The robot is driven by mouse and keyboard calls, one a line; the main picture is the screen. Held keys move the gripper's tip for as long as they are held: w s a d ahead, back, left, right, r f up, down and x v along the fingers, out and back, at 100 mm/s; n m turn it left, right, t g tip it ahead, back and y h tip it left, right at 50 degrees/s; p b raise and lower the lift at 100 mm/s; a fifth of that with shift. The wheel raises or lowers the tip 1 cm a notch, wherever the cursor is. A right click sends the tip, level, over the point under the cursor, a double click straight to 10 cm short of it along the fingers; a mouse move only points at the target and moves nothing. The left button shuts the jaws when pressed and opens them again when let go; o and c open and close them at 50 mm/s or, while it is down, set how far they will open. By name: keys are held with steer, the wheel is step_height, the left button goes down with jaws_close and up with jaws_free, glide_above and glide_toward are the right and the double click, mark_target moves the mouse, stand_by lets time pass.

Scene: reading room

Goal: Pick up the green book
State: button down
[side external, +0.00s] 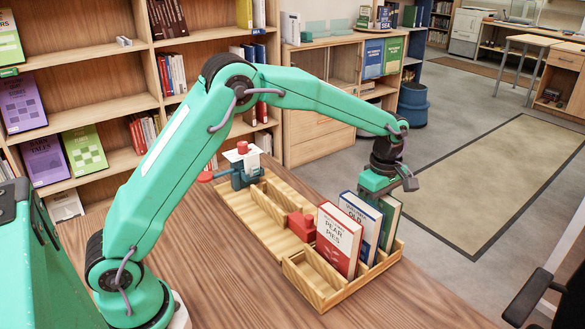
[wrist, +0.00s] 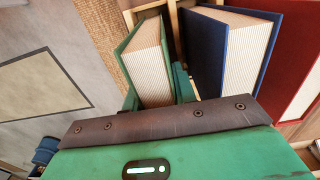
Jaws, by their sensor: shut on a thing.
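The green book (side external: 390,225) stands upright at the right end of the row in the wooden rack (side external: 318,285). My gripper (side external: 381,194) is above it, pointing down, with its fingers shut on the book's upper part. In the wrist view the green book (wrist: 147,62) sits between the green fingers of my gripper (wrist: 158,90), pages toward the camera. The bottom of the green book is hidden behind the other books, so I cannot tell whether it touches the rack.
A blue book (side external: 360,217) stands just left of the green one, close to a finger; a red book (side external: 338,240) stands left of that. A red block (side external: 301,226) and a red-and-blue device (side external: 240,165) are further left. The wooden table (side external: 225,265) is clear in front.

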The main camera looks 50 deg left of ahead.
steer(key=shift+r, duration=0.15)
step_height(320, 180, up, 18)
stand_by(0.7)
stand_by(0.5)
